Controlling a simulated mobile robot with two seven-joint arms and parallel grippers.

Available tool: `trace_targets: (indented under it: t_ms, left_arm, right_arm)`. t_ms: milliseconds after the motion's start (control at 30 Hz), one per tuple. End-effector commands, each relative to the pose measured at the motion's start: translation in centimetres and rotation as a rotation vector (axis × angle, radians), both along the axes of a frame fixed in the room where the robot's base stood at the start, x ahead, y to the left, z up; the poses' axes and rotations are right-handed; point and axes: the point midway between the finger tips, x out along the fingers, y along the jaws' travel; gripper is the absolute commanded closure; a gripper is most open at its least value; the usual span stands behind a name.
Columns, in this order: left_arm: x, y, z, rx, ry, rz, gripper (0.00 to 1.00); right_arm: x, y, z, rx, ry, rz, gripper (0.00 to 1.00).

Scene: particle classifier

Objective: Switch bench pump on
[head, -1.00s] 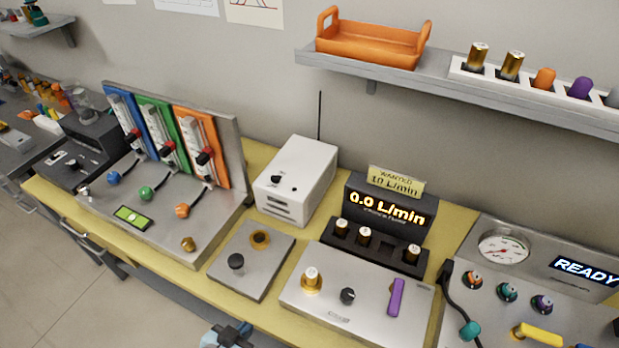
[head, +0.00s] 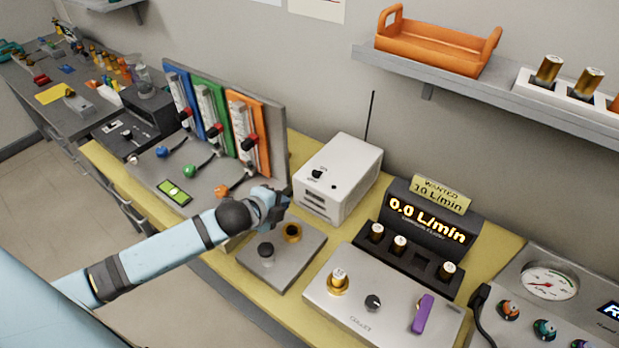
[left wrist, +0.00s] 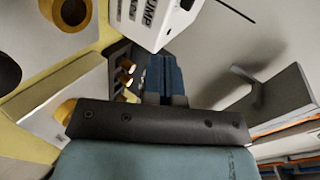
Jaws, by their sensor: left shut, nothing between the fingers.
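The bench pump is a white box (head: 340,185) at the back of the yellow bench, with a small black switch (head: 317,173) and a second small knob on its front. In the left wrist view, the white box (left wrist: 150,25) carries lettering ending in "UMP" and is cut off by the top edge. My left gripper (head: 280,203) is in front of the box and to its left, apart from it, above the grey plate. Its fingers show in the left wrist view (left wrist: 161,75), shut and empty, just below the box in the picture. My right gripper is in neither view now.
A grey plate (head: 300,262) with a black knob and a brass ring lies below my left gripper. A panel with blue, green and orange strips (head: 250,130) stands left. A flow display reading 0.0 L/min (head: 428,218) stands right. A thin black antenna rises behind the pump.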

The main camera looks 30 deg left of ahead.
Motion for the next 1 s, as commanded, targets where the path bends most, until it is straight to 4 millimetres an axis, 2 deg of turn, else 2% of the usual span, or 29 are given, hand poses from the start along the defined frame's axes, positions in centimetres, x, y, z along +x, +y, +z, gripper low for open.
trace_targets:
  t_ms: [67, 200, 533, 667, 1000]
  left_arm:
    - [0.9, 0.9, 0.9, 0.066, -0.015, -0.021, 1.0]
    - [1.5, 1.5, 1.5, 0.113, -0.024, -0.037, 1.0]
    - [1.6, 1.5, 1.5, 0.113, -0.024, -0.037, 1.0]
    - [2.4, 1.3, 1.0, 0.111, -0.024, -0.036, 1.0]
    - [8.2, 0.5, -2.2, 0.11, -0.024, -0.034, 1.0]
  right_arm:
    - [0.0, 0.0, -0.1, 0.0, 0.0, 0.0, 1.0]
    - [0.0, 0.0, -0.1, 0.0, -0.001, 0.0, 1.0]
    - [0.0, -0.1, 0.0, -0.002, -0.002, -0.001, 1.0]
    - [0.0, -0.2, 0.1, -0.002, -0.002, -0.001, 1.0]
    - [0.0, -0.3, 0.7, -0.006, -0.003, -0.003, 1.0]
